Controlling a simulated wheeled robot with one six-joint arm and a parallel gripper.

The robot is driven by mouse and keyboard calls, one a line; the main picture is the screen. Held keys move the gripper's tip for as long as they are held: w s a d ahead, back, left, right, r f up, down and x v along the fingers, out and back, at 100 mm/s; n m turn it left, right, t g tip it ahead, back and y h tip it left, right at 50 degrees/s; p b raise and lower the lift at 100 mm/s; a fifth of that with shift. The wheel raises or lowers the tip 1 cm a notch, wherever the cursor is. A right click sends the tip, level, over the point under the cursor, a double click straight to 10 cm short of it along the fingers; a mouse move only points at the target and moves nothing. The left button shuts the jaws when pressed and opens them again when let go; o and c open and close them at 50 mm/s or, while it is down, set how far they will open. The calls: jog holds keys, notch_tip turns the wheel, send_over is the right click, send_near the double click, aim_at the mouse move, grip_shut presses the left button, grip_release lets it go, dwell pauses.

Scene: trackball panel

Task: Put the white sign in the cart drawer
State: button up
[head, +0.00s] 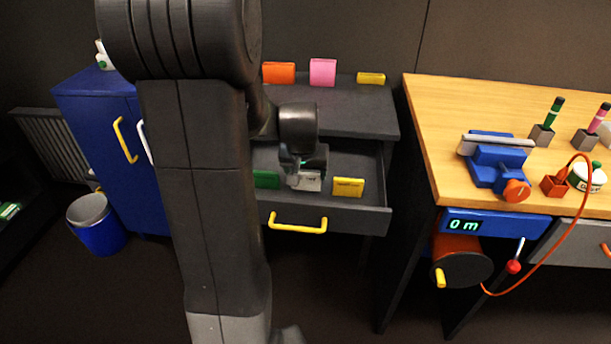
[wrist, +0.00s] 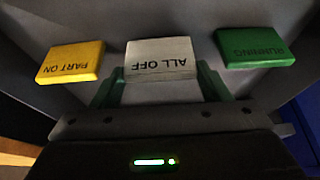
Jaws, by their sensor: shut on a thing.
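The white sign (head: 308,183) reads "ALL OFF" in the wrist view (wrist: 160,58). My gripper (head: 306,170) is shut on it, with its green fingers at the sign's two sides in the wrist view (wrist: 160,90). The cart drawer (head: 372,222) is pulled open, and my gripper reaches down into it. The sign is inside the drawer between a green sign (head: 267,179) and a yellow sign (head: 348,187). I cannot tell whether it touches the drawer floor. My arm hides the drawer's left part.
Orange (head: 279,73), pink (head: 322,72) and yellow (head: 371,78) signs stand on the cart top (head: 360,115). A wooden bench (head: 440,130) with a blue vise (head: 492,165) is close on the right. A blue cabinet (head: 95,120) and bin (head: 95,225) are on the left.

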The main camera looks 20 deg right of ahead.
jog(key=shift+f, duration=0.35)
jog(key=shift+f, duration=0.15)
jog(key=o, duration=1)
jog(key=shift+c, duration=0.2)
jog(key=shift+r, duration=0.2)
jog(key=shift+r, duration=0.25)
jog(key=p+v, duration=0.3)
jog(key=v, duration=0.8)
jog(key=shift+s+r, duration=0.2)
jog(key=shift+r, duration=0.1)
jog(key=shift+a, duration=0.15)
